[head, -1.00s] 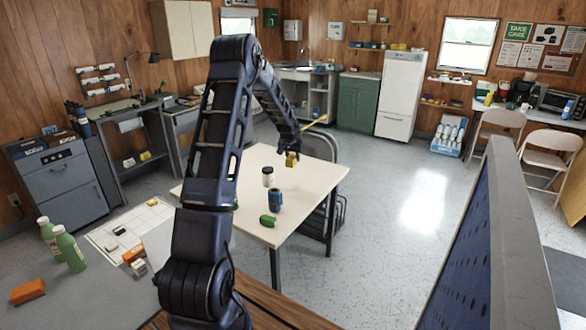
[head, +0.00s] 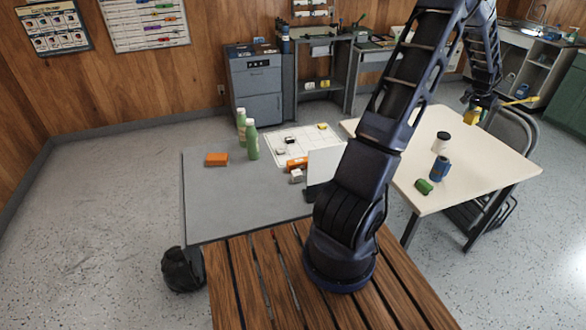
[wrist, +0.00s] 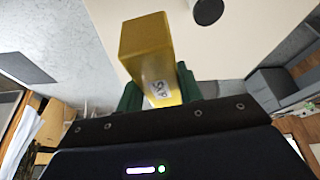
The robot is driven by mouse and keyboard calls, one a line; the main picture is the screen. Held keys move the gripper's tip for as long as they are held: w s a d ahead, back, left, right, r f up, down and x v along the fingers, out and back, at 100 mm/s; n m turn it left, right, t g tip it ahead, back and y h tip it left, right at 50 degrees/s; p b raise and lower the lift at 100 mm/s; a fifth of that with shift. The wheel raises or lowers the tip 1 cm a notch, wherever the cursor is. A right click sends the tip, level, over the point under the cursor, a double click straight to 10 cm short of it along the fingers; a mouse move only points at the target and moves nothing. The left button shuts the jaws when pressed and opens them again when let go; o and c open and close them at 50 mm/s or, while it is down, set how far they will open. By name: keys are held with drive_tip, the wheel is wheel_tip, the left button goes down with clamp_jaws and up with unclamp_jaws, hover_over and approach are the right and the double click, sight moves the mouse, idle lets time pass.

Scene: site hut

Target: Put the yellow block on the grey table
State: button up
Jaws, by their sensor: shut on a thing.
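The yellow block (wrist: 148,50) is held between the green fingers of my gripper (wrist: 160,92) in the wrist view. In the head view the yellow block (head: 471,117) is small, at my gripper (head: 474,108), above the far right part of the cream table. The grey table (head: 225,200) is left of my arm. On it are an orange block (head: 216,159), two green bottles (head: 252,141), a white gridded sheet (head: 285,135) with small items, a second orange item (head: 297,163) and an upright white panel (head: 322,168).
The cream table (head: 450,192) holds a black-lidded jar (head: 442,142), a blue can (head: 440,168) and a green item (head: 424,186). A folding chair (head: 515,130) stands behind it. The grey table's front left area is bare. A black bag (head: 183,270) lies on the floor.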

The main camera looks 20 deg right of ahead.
drive_tip(key=w+a+f, duration=0.1)
drive_tip(key=w+a, duration=2.1)
drive_tip(key=w, duration=0.1)
drive_tip(key=w+a+m, duration=0.1)
drive_tip(key=w+a, duration=0.4)
drive_tip(key=a, duration=0.9)
drive_tip(key=w+a+m, duration=0.1)
drive_tip(key=w+a, duration=0.4)
drive_tip(key=a, duration=0.9)
drive_tip(key=a+m+g, duration=0.1)
drive_tip(key=a, duration=1.4)
drive_tip(key=m+g, duration=0.1)
drive_tip(key=m, duration=0.2)
hover_over(233, 194)
drive_tip(key=a, duration=0.1)
wheel_tip(233, 194, down, 3)
drive_tip(key=f, duration=2)
drive_tip(key=shift+w+a+f, duration=0.2)
drive_tip(key=shift+f, duration=0.2)
drive_tip(key=o, duration=1.1)
drive_tip(key=shift+f, duration=0.1)
drive_tip(key=shift+c, duration=0.2)
